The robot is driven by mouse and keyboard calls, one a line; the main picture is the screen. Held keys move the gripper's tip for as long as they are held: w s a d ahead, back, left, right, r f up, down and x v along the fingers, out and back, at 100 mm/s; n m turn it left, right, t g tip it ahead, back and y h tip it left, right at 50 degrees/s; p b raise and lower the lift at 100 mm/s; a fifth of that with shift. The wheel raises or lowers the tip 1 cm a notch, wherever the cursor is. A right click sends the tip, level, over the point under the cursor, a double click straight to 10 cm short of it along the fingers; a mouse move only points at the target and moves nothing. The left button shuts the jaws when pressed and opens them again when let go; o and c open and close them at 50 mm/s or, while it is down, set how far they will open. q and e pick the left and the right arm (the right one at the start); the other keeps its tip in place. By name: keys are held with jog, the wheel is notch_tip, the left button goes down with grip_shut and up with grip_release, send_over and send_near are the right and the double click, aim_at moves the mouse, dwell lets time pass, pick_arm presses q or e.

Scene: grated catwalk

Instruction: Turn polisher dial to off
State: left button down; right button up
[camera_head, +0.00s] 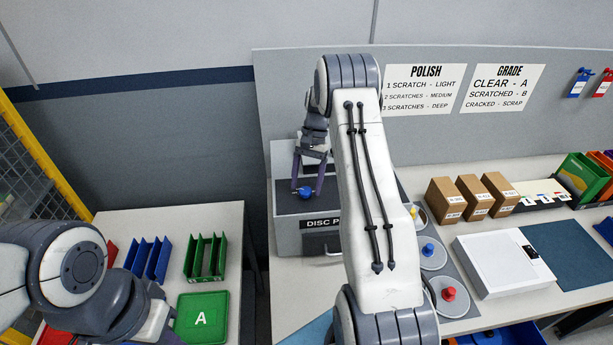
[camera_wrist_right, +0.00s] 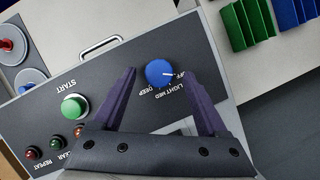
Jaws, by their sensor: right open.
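The polisher (camera_head: 287,228) is a grey box with a dark panel, partly hidden behind my right arm. Its blue dial (camera_wrist_right: 159,73) shows in the right wrist view, with labels OFF, LIGHT, MED and DEEP around it. The dial's white mark is on its right side, toward the OFF label. In the head view the dial (camera_head: 305,192) is small. My right gripper (camera_head: 307,190) is open, with one purple finger on each side of the dial; I cannot tell whether they touch it. My left arm comes in at lower left, its gripper not visible.
The panel also has a green START button (camera_wrist_right: 74,106) and small red and green buttons or lamps. A metal handle (camera_wrist_right: 101,46) is beside it. Polishing pads with coloured knobs (camera_head: 448,294) and a white case (camera_head: 500,265) are to the right. Green racks (camera_head: 205,258) stand on the left table.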

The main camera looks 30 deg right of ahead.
jog(key=shift+w+d+r, duration=0.15)
jog(key=shift+r, duration=0.15)
jog(key=b+v, duration=0.3)
jog(key=v, duration=0.6)
jog(key=shift+r, duration=0.35)
jog(key=s+a+r+n+h+b, duration=0.15)
jog(key=a+n, duration=0.35)
jog(key=a, duration=1)
jog(key=s+a+n+t+b, duration=0.1)
jog(key=s+a+n+b, duration=0.15)
jog(key=s+a, duration=0.35)
jog(key=s+a+n+b, duration=0.1)
jog(key=s+a+n, duration=0.25)
jog(key=a, duration=0.45)
jog(key=s+a+f+n, duration=0.1)
jog(key=s+f+n, duration=0.1)
jog(key=s, duration=0.4)
jog(key=s+a+f+n+t+b, duration=0.1)
jog(key=s+a+f+n, duration=0.1)
jog(key=s, duration=0.5)
jog(key=s+a+f+n+h+b, duration=0.1)
jog(key=s+f+n, duration=0.2)
jog(key=s, duration=0.4)
jog(key=shift+s+a+f+t, duration=0.2)
jog(key=shift+a+f+t, duration=0.1)
jog(key=shift+f, duration=0.05)
